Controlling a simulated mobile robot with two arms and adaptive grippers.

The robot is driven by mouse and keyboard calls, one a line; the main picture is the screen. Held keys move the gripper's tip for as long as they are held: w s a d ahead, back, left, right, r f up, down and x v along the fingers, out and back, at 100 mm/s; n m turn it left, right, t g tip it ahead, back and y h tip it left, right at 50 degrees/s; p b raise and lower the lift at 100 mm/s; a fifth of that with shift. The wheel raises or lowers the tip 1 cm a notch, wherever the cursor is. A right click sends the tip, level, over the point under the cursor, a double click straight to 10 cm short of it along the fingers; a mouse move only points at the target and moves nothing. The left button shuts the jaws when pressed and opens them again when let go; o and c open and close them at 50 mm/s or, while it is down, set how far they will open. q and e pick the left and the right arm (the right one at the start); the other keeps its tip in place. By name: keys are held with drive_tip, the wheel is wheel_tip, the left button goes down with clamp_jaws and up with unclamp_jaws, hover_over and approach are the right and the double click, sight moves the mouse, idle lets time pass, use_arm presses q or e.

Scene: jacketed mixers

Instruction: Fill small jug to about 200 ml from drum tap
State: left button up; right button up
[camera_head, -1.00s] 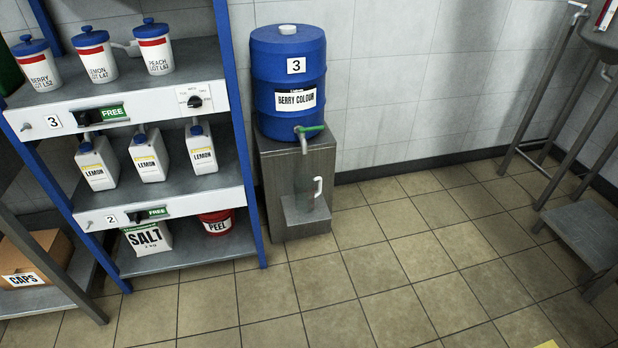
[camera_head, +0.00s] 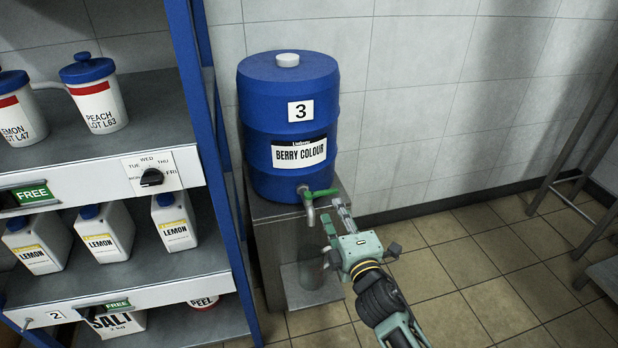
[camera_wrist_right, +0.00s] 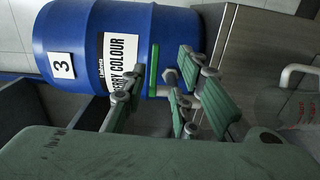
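The blue drum (camera_head: 288,120) labelled BERRY COLOUR stands on a grey metal stand (camera_head: 272,255). Its tap (camera_head: 309,208) has a green lever (camera_head: 322,193) pointing sideways to the right in the head view. The clear jug (camera_head: 311,268) is on the stand's low ledge below the tap, partly behind my right gripper; its pale handle shows in the wrist view (camera_wrist_right: 297,73). I cannot make out any liquid in it. My right gripper (camera_head: 339,227) is open and empty, close to the tap. In the wrist view the lever (camera_wrist_right: 153,70) appears between its fingers (camera_wrist_right: 155,88). My left gripper is not in view.
A blue-framed shelf rack (camera_head: 205,130) with white bottles and lidded pots stands close on the left of the drum. Tiled floor (camera_head: 480,260) is free to the right. A grey metal frame (camera_head: 575,140) stands at the far right.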

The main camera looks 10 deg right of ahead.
sight(329, 194)
drive_tip(key=shift+w+a+r, duration=0.1)
drive_tip(key=shift+w+r, duration=0.05)
drive_tip(key=shift+w, duration=0.3)
drive_tip(key=shift+w+a+r, duration=0.1)
drive_tip(key=shift+w+r, duration=0.05)
drive_tip(key=shift+w, duration=0.25)
drive_tip(key=shift+w+b, duration=0.55)
drive_tip(key=shift+w, duration=2.55)
clamp_jaws()
